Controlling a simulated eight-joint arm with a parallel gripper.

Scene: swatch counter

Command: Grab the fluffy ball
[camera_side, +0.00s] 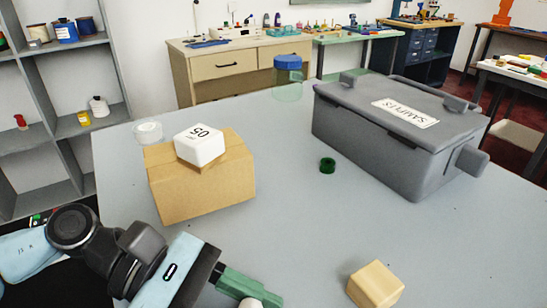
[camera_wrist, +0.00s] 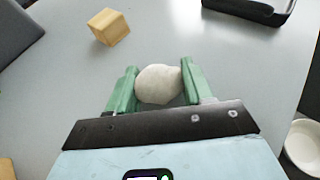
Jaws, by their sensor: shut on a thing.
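The fluffy ball (camera_wrist: 158,84) is off-white and round. In the wrist view it sits between the two green fingers of my gripper (camera_wrist: 160,86), which are shut on it from both sides. In the side view my gripper (camera_side: 250,290) is at the bottom edge, left of the wooden cube. Only a small pale part of the ball (camera_side: 250,302) shows there, below the green finger, and the rest is cut off by the frame edge. I cannot tell whether the ball touches the table.
A wooden cube (camera_side: 375,286) lies on the grey table. A cardboard box (camera_side: 201,184) bears a white cube (camera_side: 199,145). A grey case (camera_side: 385,140), green ring (camera_side: 327,165) and blue-lidded jar (camera_side: 288,78) stand farther back. A white bowl (camera_wrist: 303,147) shows at right in the wrist view.

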